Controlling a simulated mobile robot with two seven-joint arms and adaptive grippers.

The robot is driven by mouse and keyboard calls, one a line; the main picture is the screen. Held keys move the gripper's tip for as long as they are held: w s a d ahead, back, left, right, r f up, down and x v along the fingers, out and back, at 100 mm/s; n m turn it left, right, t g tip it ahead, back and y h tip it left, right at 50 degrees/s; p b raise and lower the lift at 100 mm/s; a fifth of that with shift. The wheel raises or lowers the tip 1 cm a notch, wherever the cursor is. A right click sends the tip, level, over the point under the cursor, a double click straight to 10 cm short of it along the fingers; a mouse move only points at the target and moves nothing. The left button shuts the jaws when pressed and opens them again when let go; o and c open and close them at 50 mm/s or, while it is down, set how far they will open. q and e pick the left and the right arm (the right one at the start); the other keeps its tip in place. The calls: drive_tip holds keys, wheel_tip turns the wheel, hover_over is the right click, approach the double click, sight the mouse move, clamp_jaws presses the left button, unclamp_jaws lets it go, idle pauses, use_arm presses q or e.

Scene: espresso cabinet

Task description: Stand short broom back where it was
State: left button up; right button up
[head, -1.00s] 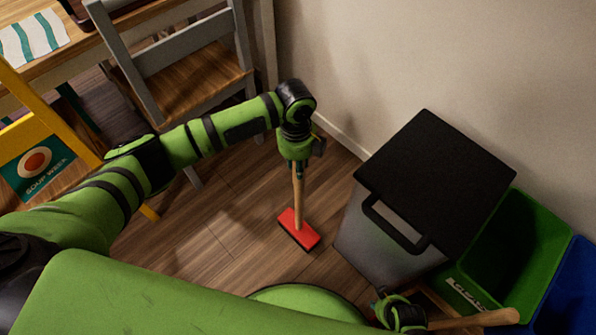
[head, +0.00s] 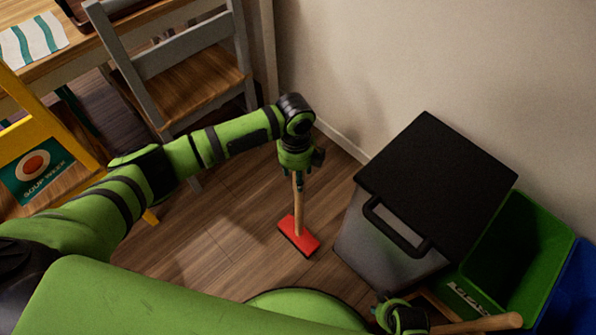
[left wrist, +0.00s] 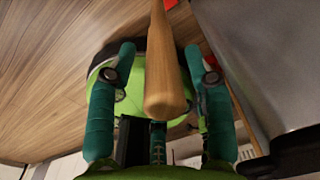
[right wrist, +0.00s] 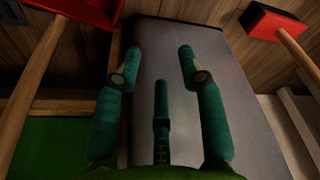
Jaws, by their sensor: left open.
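The short broom, with a red head (head: 299,236) and a wooden handle (head: 298,205), stands near upright on the floor left of the grey bin. My left gripper (head: 297,178) is over the top of its handle. In the left wrist view the handle end (left wrist: 165,95) lies between the open fingers of my left gripper (left wrist: 162,65), with gaps on both sides. The broom also shows at the upper right of the right wrist view (right wrist: 268,20). My right gripper (right wrist: 187,65) is open and empty, in front of the bin's side.
The grey bin with black lid (head: 435,180) stands right of the broom, near the wall. A green crate (head: 515,250) and blue crate (head: 575,290) are farther right. Another wooden handle (head: 485,323) is beside my right gripper. Chairs (head: 190,85) stand at left; floor between is clear.

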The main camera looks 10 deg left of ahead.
use_arm(q)
drive_tip(key=r+p, duration=0.2)
drive_tip(key=r, duration=1)
drive_tip(key=shift+a+r+p, duration=0.15)
drive_tip(key=shift+a+p, duration=0.05)
drive_tip(key=shift+p, duration=0.15)
use_arm(e)
drive_tip(key=shift+w+d+f+t, duration=0.2)
drive_tip(key=shift+w+f+t, duration=0.45)
drive_tip(key=shift+t, duration=0.05)
use_arm(q)
drive_tip(key=shift+d, duration=0.1)
